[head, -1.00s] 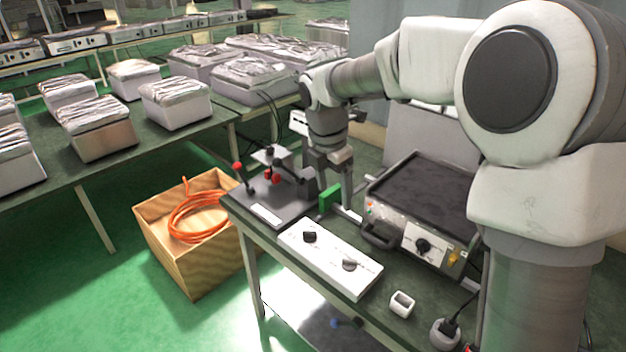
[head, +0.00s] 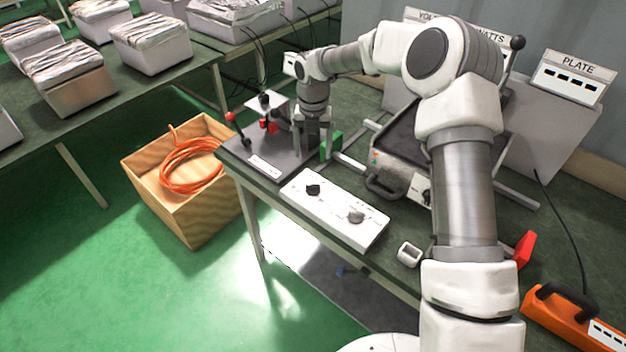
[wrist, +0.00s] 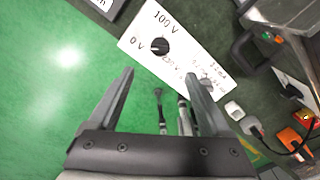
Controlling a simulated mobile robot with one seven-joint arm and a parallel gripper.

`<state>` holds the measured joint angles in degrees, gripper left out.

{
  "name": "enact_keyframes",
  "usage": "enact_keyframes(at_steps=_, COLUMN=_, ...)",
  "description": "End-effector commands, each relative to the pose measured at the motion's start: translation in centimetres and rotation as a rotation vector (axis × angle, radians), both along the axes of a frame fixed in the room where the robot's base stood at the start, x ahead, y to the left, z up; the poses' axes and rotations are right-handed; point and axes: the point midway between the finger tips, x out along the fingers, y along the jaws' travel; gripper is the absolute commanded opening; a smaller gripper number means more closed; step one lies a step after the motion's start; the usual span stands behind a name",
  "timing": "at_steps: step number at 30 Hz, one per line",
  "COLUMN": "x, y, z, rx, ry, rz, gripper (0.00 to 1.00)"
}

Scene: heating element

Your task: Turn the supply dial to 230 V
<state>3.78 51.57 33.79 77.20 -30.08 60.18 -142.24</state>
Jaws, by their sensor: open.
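The supply dial is a black knob (head: 313,190) on a white panel (head: 335,222) at the front of the bench. In the wrist view the black knob (wrist: 160,47) has "100 V" printed above it and "0 V" to its left; the lettering at its lower right is too blurred to read surely. I cannot tell exactly where its pointer stands. A grey knob (head: 356,216) sits on the same panel. My gripper (wrist: 160,76) is open and empty, its fingers pointing down. In the head view my gripper (head: 325,152) is behind the panel, apart from the dial.
A dark stand with red-knobbed levers (head: 268,125) and a green block (head: 330,144) are close to my gripper. A black-topped hot plate (head: 400,150) is at right, partly behind my arm. A white square ring (head: 409,254) lies right of the panel. A wooden crate (head: 180,190) stands on the floor.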

Motion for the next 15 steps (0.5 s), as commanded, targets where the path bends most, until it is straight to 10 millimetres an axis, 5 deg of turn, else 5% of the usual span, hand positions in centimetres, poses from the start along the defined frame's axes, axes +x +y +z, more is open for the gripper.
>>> enact_keyframes(at_steps=15, x=-0.1, y=0.0, z=-10.6, rx=-0.001, ry=0.001, rz=0.0, gripper=0.82)
